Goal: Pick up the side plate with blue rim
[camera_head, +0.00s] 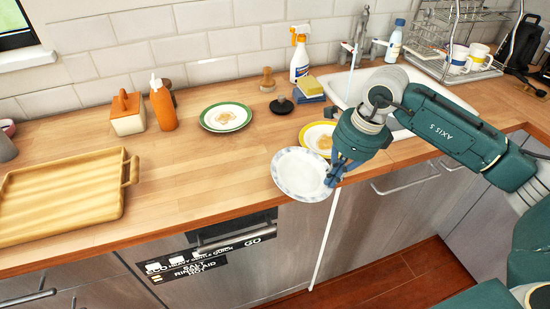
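The side plate with blue rim (298,174) is pale with a bluish patterned rim. It is at the front edge of the wooden counter, its near side reaching past that edge in the picture. I cannot tell whether it rests on the counter or is slightly raised. My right gripper (336,174) is at the plate's right rim, with its dark blue fingers pointing down and appearing to touch it. The finger gap is too small to tell whether they are closed on the rim. My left gripper is not in view.
A yellow-rimmed plate (311,133) with food scraps sits just behind, partly hidden by my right gripper. A green-rimmed plate (226,117) lies farther back. A wooden tray (62,200) is at left, a sink (351,86) behind the arm. Counter between tray and blue-rimmed plate is clear.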

